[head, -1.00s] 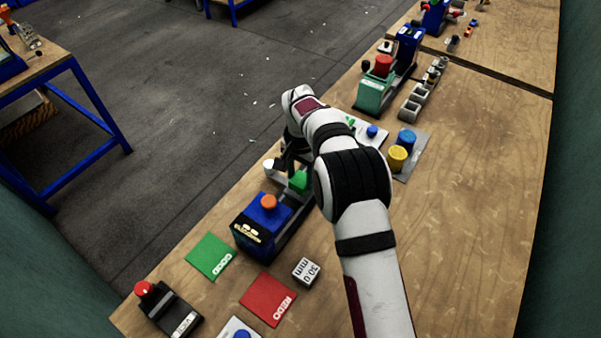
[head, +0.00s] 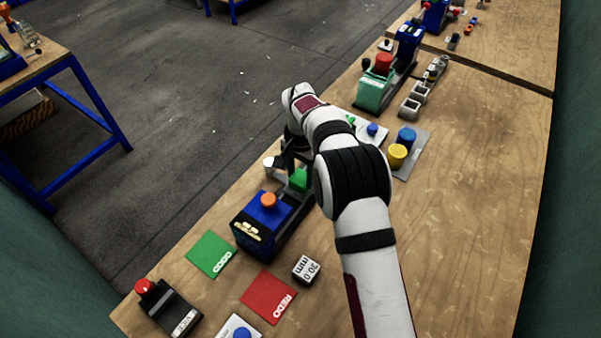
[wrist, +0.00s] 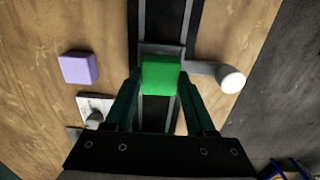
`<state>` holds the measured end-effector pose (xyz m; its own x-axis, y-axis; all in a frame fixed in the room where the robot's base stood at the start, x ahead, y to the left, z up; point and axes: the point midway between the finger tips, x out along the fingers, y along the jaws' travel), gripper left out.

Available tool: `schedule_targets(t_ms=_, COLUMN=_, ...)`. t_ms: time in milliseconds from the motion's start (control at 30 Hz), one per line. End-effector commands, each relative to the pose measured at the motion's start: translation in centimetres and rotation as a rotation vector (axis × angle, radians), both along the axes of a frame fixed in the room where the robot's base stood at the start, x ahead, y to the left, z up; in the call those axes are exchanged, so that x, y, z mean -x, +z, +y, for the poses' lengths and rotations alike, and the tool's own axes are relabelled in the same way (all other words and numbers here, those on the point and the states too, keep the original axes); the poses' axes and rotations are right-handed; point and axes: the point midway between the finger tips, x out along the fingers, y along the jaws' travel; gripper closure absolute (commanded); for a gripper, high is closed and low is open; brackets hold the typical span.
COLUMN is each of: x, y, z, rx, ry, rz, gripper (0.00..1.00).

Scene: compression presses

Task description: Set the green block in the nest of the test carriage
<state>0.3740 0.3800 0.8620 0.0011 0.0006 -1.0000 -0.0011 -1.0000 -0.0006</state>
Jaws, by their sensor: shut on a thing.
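The green block (wrist: 161,76) is between the two dark fingers of my gripper (wrist: 160,82), which is shut on it. The block also shows in the head view (head: 298,179), below my wrist and just behind the blue press (head: 262,222). In the wrist view the block lies over the grey nest (wrist: 148,48) of the test carriage, with the nest's rim showing at the block's far side. I cannot tell whether the block rests on the nest floor or is held slightly above it. The carriage's side arm ends in a white knob (wrist: 230,79).
A purple block (wrist: 78,68) lies on the table left of the rail in the wrist view. Green (head: 211,254) and red (head: 268,298) mats and a white marked block (head: 306,269) lie near the press. A green press (head: 374,92) stands farther back. The table's right side is clear.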

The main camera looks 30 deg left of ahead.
Motion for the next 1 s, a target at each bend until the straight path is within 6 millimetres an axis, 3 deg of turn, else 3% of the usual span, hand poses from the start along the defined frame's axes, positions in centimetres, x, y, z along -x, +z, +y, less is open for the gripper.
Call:
schedule_targets(t_ms=933, x=0.0, y=-1.4, z=0.0, rx=0.0, ry=0.0, rz=0.001, gripper=0.95)
schedule_targets(t_ms=967, x=0.0, y=-1.4, z=0.0, rx=0.0, ry=0.0, rz=0.001, gripper=0.41)
schedule_targets(t_ms=1000, x=0.0, y=-1.4, z=0.0, rx=0.0, ry=0.0, rz=0.0, gripper=0.34)
